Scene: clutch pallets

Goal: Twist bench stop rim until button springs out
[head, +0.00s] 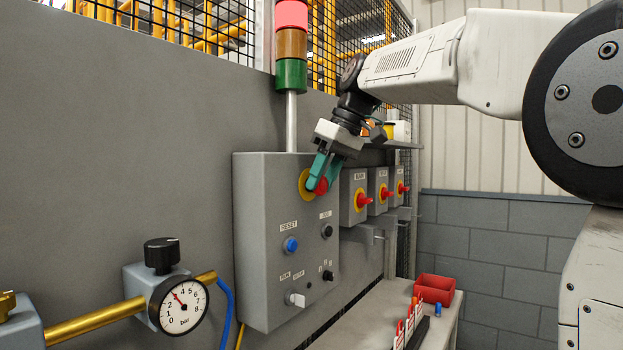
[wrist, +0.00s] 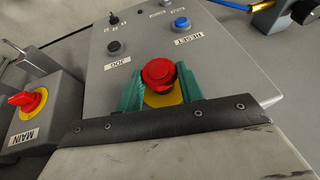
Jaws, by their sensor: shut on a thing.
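The stop is a red mushroom button (head: 321,186) on a yellow disc (head: 305,184), at the top of a grey control box (head: 262,215). In the wrist view the red button (wrist: 158,73) stands over its yellow disc (wrist: 165,98). My gripper (head: 320,178) has teal fingers and is shut on the button's rim, with one finger on each side of it. In the wrist view my gripper (wrist: 160,88) shows the fingers left and right of the red head. I cannot tell whether the button is pressed in or out.
A signal tower (head: 291,75) stands behind the box. Several red-handled switches (head: 363,200) are to the right. A red bin (head: 433,289) sits on the bench below.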

